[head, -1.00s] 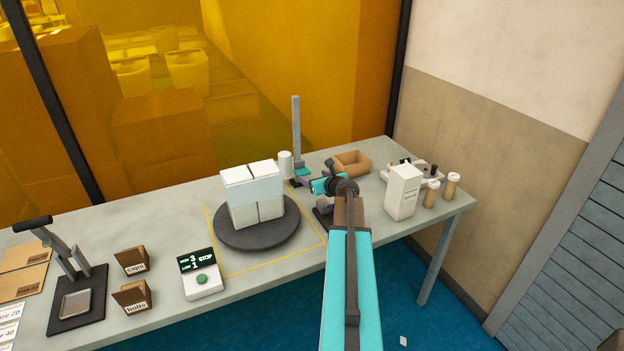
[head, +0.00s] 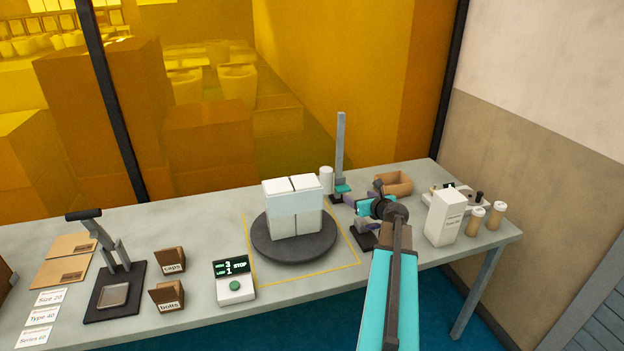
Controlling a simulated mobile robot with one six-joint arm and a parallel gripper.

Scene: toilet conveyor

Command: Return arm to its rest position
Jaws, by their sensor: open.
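My arm (head: 392,300) rises from the bottom of the head view and bends at a dark joint over the right part of the workbench (head: 190,225). Its far end points left, toward the grey upright post (head: 340,145). My gripper (head: 349,200) shows small near the foot of this post, with nothing visibly held in it. It is open, though its fingers are hard to make out. I cannot tell whether it touches the post's stand.
White boxes (head: 293,223) stand on a dark turntable (head: 275,252) left of my arm. A white carton (head: 444,217), brown-bodied containers (head: 484,218) and an open tan box (head: 393,183) are to the right. A control box (head: 235,288) and a lever press (head: 110,270) stand left.

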